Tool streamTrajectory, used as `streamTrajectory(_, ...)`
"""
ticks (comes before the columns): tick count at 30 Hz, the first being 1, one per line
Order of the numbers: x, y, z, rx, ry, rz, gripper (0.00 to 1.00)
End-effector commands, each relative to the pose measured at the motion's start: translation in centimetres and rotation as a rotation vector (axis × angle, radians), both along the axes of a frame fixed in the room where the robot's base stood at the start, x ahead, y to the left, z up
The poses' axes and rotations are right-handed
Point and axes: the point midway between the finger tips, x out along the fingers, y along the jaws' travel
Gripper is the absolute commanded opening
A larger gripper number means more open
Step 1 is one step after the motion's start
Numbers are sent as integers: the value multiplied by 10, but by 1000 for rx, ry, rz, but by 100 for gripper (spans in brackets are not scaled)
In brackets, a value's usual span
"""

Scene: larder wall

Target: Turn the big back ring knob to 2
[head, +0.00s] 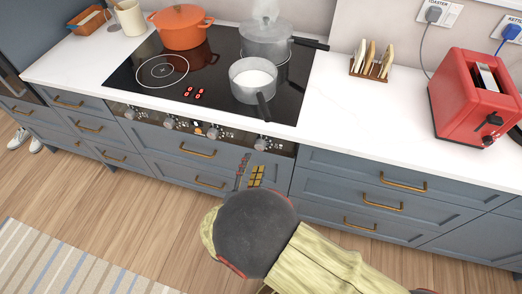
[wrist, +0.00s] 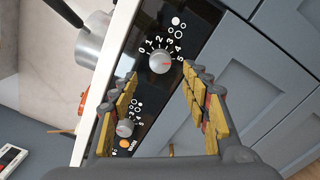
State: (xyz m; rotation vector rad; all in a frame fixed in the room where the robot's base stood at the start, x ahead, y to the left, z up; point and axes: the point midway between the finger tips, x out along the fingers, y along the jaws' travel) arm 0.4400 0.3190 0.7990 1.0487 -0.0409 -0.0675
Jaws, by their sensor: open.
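The hob (head: 215,75) has a front panel with a row of round knobs; which one belongs to the big back ring I cannot tell for sure. In the wrist view one silver knob (wrist: 161,61) lies between and just beyond my fingertips, with a printed scale 0 to 5 and a ring symbol beside it. Its pointer is too small to read. A second knob (wrist: 125,128) shows near the left finger. My gripper (wrist: 160,76) is open, empty and apart from the knob. In the head view my gripper (head: 249,172) is in front of the panel's right part.
A grey lidded pot (head: 266,40) steams at the hob's back right. A saucepan (head: 253,80) stands in front, its handle towards the panel. An orange pot (head: 181,26) is at back left. A red toaster (head: 478,98) stands right. Drawers with brass handles lie below.

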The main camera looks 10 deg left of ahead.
Motion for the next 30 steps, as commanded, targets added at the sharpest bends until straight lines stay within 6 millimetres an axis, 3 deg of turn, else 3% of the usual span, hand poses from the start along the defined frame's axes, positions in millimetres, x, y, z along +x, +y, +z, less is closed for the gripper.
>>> streamTrajectory(12,59,-6,-1,0,1,-5,47)
streamTrajectory(24,66,-6,0,-2,2,-2,47)
streamTrajectory(30,66,-6,0,-2,2,-3,36)
